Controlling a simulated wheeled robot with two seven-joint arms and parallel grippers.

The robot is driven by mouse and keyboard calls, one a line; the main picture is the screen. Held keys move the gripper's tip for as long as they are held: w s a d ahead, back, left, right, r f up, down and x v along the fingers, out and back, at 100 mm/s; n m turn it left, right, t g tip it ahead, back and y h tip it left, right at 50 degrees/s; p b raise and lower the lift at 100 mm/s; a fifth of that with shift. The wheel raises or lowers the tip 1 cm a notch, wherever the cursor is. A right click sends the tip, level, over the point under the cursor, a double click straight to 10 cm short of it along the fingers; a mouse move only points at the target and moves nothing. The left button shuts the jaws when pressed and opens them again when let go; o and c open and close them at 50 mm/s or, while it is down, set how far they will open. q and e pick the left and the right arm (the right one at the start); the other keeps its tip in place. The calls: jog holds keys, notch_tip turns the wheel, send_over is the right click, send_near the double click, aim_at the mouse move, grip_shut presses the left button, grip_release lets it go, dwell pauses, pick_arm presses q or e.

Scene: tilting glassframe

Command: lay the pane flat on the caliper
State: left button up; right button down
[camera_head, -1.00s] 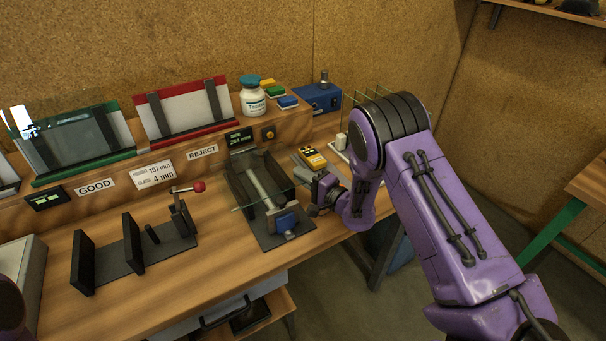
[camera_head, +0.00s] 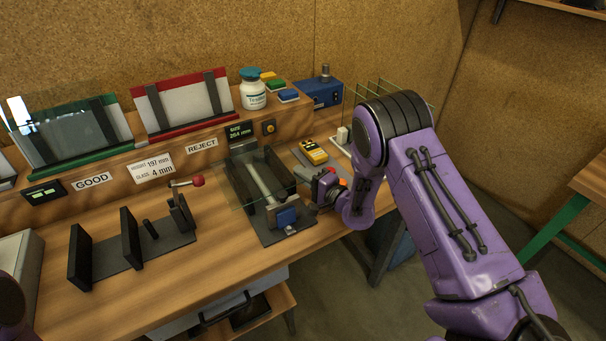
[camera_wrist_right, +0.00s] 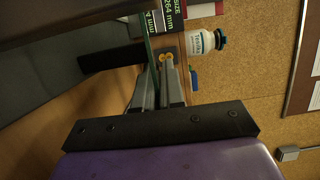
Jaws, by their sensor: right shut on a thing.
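The caliper (camera_head: 268,232) is a dark fixture on the bench with a pale rail, a blue block at its front end and a display (camera_head: 240,132) reading 264 mm. The clear pane (camera_head: 229,190) shows faintly over the caliper and past its left side, tilted; whether it touches the caliper is unclear. My right gripper (camera_head: 318,190) is at the caliper's right side, shut on the pane's right edge. In the right wrist view the gripper's fingers (camera_wrist_right: 162,88) lie close together, with the pane's thin greenish edge (camera_wrist_right: 149,55) at them. My left gripper is out of view.
A black slotted stand (camera_head: 120,262) and a red-knobbed lever (camera_head: 197,181) are left of the caliper. GOOD (camera_head: 38,174) and REJECT (camera_head: 158,137) racks stand behind. A yellow meter (camera_head: 313,152) lies behind my right gripper. Bare bench lies in front of the stand.

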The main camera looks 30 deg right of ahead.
jog(key=c, duration=1.1)
grip_release()
jog(key=shift+c, duration=0.2)
jog(key=shift+s+f, duration=0.1)
jog(key=b+v, duration=0.3)
jog(key=v, duration=0.6)
jog(key=shift+s+d, duration=0.2)
jog(key=shift+s, duration=0.4)
jog(key=shift+d, duration=0.1)
